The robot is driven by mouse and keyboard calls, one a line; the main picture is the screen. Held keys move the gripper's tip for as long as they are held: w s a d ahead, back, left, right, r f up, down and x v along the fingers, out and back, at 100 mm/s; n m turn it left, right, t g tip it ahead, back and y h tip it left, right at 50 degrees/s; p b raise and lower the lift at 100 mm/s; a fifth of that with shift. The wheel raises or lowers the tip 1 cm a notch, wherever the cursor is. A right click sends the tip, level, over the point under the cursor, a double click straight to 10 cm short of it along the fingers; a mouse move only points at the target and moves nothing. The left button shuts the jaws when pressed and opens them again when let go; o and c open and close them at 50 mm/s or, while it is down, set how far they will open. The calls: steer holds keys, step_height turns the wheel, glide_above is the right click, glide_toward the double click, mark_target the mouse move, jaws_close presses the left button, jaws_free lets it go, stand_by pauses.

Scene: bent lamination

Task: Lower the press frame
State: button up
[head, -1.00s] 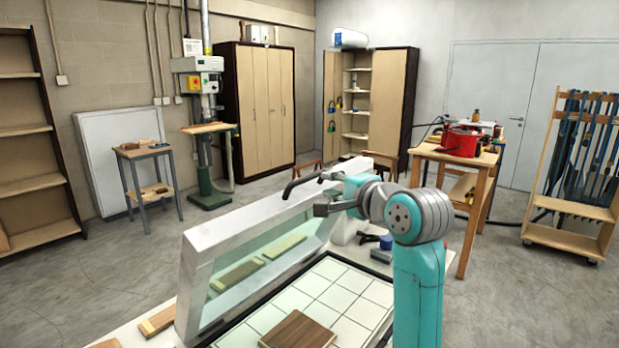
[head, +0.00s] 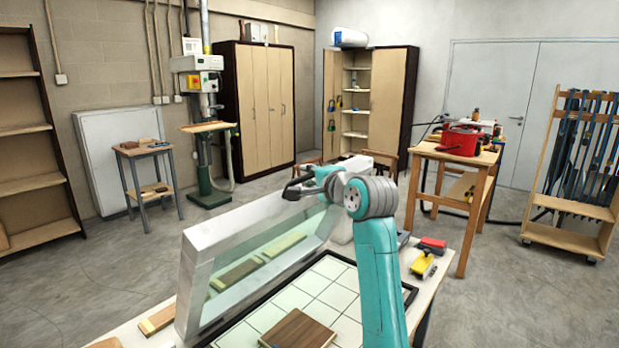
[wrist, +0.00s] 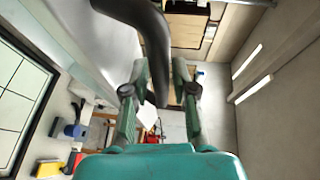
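The press frame (head: 222,238) is a pale frame around a clear sheet. It stands raised and tilted at the back of the gridded press bed (head: 268,318). A dark curved handle sits on its upper edge; my gripper partly hides it in the head view. In the wrist view the handle (wrist: 152,28) runs down between my fingers. My gripper (head: 297,189) is at the frame's top edge. Its two fingers (wrist: 160,72) stand apart, one on each side of the handle, with gaps visible. Whether either finger touches the handle is unclear.
A brown wooden board (head: 299,330) lies on the bed. A yellow tool (head: 423,264) and a red one (head: 432,244) lie on the bench at right. A wooden table (head: 455,158) with a red machine (head: 460,140) stands behind. Open floor lies left.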

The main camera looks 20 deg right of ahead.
jaws_close()
steer(key=shift+f, duration=0.1)
